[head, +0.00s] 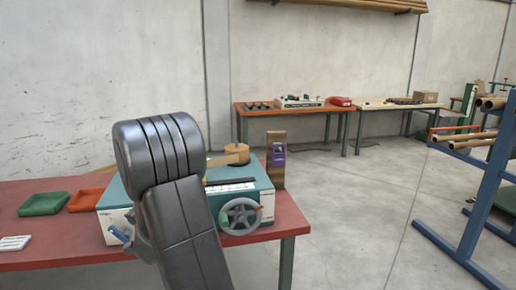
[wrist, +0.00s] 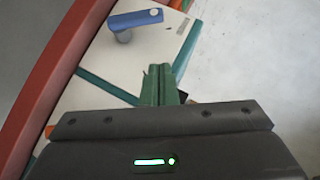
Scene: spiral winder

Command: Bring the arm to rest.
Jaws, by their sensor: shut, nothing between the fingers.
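My arm rises large in the centre foreground of the head view and hides part of the machine behind it. My gripper (wrist: 161,85) shows in the wrist view, with its green fingers together and nothing between them. It is not visible in the head view. Beyond the fingertips in the wrist view is the white side panel (wrist: 150,62) of the machine, with a blue handle (wrist: 135,18). I cannot tell whether the fingers touch the panel. In the head view the teal and white winding machine (head: 262,183) stands on the red table, with a grey handwheel (head: 240,216) on its front.
The red table (head: 292,226) holds a green tray (head: 43,204), an orange tray (head: 85,200) and a white item (head: 15,242). A blue rack (head: 474,200) with tubes stands at right. Two tables stand along the back wall. The floor between is clear.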

